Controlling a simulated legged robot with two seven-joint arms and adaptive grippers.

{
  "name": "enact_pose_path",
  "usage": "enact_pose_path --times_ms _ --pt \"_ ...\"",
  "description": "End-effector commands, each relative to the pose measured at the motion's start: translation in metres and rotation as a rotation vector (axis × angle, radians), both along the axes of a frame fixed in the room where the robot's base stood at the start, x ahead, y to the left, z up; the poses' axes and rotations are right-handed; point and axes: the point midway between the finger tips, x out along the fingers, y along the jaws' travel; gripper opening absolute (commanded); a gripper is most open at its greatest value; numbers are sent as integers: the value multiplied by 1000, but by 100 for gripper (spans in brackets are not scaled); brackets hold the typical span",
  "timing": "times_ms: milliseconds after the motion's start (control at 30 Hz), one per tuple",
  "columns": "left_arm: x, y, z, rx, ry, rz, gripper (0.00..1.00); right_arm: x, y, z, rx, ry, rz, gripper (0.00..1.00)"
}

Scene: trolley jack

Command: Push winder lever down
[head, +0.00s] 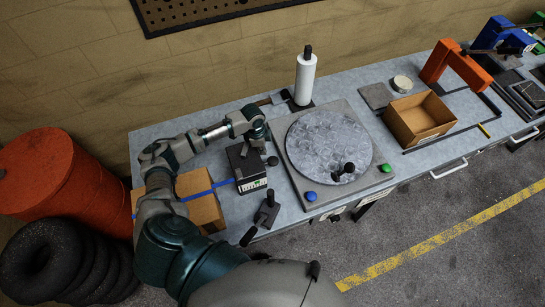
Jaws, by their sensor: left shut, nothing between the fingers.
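A small black lever fixture (266,214) stands near the bench's front edge. Its dark handle points down and left; I cannot tell for sure that this is the winder lever. My left arm reaches in from the bottom left and bends over the bench. My left gripper (262,146) is shut and empty, beside the black box (247,167) and left of the round plate. It is apart from the lever fixture, farther back on the bench. Its fingertips are small and dark here. My right gripper is not in view.
A grey base with a round mottled plate (318,140) lies right of the gripper, with a blue button (311,196) and a green button (386,168). A white roll (305,78) stands behind. A cardboard box (205,211) is at left, an open box (431,132) at right.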

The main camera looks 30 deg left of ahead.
Motion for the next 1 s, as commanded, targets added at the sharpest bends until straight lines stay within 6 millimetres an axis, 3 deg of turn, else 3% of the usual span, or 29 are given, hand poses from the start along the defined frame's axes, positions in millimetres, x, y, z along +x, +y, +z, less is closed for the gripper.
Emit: enact_pose_path --times_ms 300,1000 --pt "0 -5 37 11 10 -1 0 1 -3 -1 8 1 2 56" --pt "2 -10 39 2 10 -6 0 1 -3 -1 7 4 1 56"
